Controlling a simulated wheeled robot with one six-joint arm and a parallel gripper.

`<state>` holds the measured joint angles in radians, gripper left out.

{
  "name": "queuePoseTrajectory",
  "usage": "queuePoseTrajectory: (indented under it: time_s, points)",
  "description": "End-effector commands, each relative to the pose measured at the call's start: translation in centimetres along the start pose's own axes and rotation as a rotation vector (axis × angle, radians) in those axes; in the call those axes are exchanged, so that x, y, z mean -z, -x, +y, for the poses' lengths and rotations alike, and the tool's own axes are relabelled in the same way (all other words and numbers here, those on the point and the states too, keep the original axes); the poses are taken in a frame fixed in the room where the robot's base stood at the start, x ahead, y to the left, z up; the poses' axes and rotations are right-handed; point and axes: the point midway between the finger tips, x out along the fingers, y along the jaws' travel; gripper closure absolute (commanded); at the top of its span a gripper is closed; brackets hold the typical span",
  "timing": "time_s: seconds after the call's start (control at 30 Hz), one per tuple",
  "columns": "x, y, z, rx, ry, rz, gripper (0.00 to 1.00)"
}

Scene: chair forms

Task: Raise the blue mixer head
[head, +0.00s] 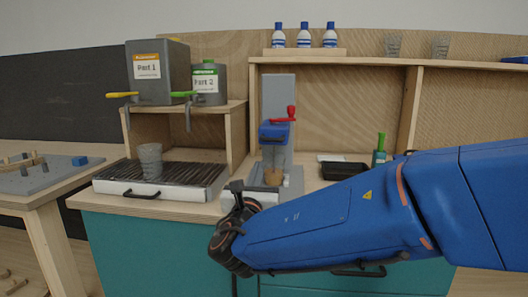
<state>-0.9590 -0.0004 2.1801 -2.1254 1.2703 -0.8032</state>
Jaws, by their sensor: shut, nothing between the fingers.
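The blue mixer head (273,135) sits on a grey stand (278,90) on the counter, in the middle of the head view. A red lever (291,112) sticks up at its upper right. Below the head are a glass container and a brownish thing (273,176), partly hidden by my gripper and arm. My gripper (240,186) is shut and empty. It shows in front of the mixer, lower and slightly left of the blue head, apart from it in the picture.
A grill tray (185,181) with a glass (150,160) is at left. Two grey dispensers, Part 1 (158,85) and Part 2 (209,90), stand on a shelf above. A black tray (344,171) and green-topped bottle (380,152) are right. My blue arm covers the counter's right front.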

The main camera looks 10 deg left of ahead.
Motion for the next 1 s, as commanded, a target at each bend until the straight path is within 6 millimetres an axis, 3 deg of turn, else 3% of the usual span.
queuePoseTrajectory:
  time_s: [0.27, 0.73, 1.0]
  points:
    - [0.0, -0.6, -0.1, 0.002, 0.000, 0.000, 1.00]
    - [0.0, -7.7, -0.2, 0.003, 0.000, 0.000, 1.00]
    - [0.0, -9.8, -0.1, 0.002, -0.001, 0.001, 1.00]
